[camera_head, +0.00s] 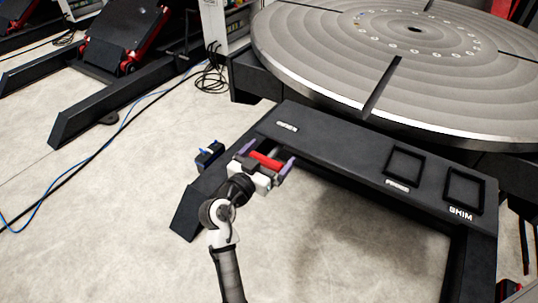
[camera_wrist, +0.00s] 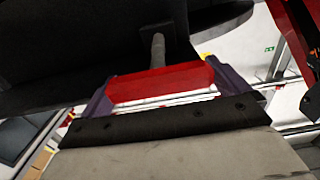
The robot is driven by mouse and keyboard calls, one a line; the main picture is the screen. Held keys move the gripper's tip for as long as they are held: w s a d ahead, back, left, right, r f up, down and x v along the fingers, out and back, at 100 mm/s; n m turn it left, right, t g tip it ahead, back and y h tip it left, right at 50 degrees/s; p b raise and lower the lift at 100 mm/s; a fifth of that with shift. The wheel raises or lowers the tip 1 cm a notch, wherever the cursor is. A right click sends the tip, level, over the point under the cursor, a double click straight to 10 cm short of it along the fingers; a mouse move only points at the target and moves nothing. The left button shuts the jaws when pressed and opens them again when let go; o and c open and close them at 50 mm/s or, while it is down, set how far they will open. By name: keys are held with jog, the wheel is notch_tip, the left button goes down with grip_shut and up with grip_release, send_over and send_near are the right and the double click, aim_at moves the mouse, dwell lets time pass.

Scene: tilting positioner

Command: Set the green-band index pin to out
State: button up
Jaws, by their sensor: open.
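My gripper (camera_head: 266,157) has its two purple fingers spread at the left front edge of the dark bench-like frame. A red bar handle (camera_head: 266,161) lies between the fingers. In the wrist view the red handle (camera_wrist: 160,84) fills most of the gap between my gripper's fingers (camera_wrist: 166,88). A grey rod (camera_wrist: 158,48) runs from the handle into the dark body above. I see no green band on the rod or handle, so I cannot tell whether this is the green-band index pin. The fingers look open around the handle.
The dark frame (camera_head: 340,150) carries two square outlines at its right, one labelled SHIM. A large round table (camera_head: 420,75) overhangs behind. A small dark block with blue parts (camera_head: 209,156) is left of my gripper. Cables lie on the otherwise clear floor at left.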

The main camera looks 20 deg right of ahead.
jog(key=b+v, duration=0.3)
jog(key=v, duration=1.1)
jog(key=shift+b, duration=0.3)
